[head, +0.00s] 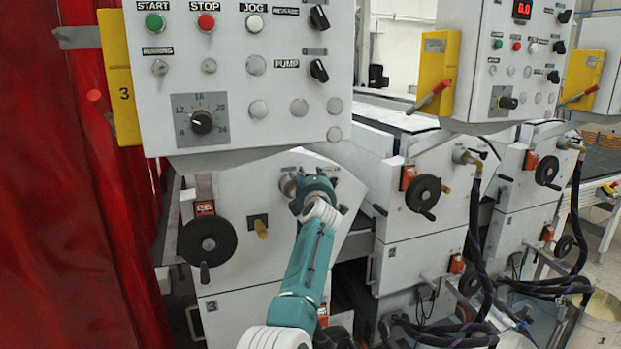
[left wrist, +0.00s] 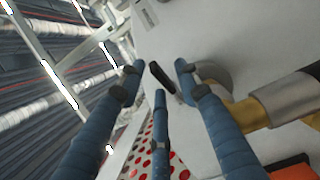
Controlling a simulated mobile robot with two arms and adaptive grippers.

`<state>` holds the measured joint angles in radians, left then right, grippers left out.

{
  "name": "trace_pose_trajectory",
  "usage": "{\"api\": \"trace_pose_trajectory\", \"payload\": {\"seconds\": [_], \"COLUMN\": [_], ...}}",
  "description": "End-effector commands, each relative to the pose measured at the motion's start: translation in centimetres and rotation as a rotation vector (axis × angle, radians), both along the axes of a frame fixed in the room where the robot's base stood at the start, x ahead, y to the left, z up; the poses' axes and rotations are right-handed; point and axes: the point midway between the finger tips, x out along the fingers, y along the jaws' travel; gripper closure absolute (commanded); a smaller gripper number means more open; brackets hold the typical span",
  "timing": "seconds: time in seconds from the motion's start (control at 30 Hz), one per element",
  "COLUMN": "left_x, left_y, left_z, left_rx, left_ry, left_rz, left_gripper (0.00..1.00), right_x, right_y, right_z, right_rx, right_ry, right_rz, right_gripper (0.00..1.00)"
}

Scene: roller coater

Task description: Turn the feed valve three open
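The number 3 machine (head: 250,285) stands in the middle of the head view, with a "3" on its yellow box (head: 119,85). My left gripper (head: 312,187) is at the upper right of its white front, where it covers most of the feed valve. In the left wrist view my left gripper (left wrist: 160,84) has its three blue fingers spread. A short black handle (left wrist: 162,83) shows between the fingertips; I cannot tell whether they touch it. A brass fitting (left wrist: 246,112) with a grey collar (left wrist: 290,98) lies right of the fingers. My right gripper is not in view.
A control panel (head: 232,75) overhangs just above my gripper. A black handwheel (head: 207,241) and a brass knob (head: 261,228) are to the left. Further machines with hoses (head: 474,240) stand at right. A red curtain (head: 60,200) is at far left.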

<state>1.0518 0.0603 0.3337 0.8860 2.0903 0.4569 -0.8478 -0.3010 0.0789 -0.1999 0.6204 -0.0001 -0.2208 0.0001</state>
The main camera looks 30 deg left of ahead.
Motion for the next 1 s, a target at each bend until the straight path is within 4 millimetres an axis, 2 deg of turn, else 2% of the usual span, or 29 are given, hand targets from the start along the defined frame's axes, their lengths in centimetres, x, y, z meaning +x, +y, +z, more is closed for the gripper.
{"api": "trace_pose_trajectory", "payload": {"seconds": [0.37,1.0], "left_x": [-0.8,-8.5], "left_y": [-0.7,-6.2], "left_z": [0.0,-0.1], "left_rx": [0.001,0.000], "left_ry": [-0.002,0.000], "left_rz": [0.000,0.000], "left_gripper": [0.67,0.67], "right_x": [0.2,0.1], "right_y": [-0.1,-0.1], "right_z": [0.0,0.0], "right_rx": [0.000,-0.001], "right_ry": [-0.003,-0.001], "right_rz": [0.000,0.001], "right_gripper": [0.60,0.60]}}
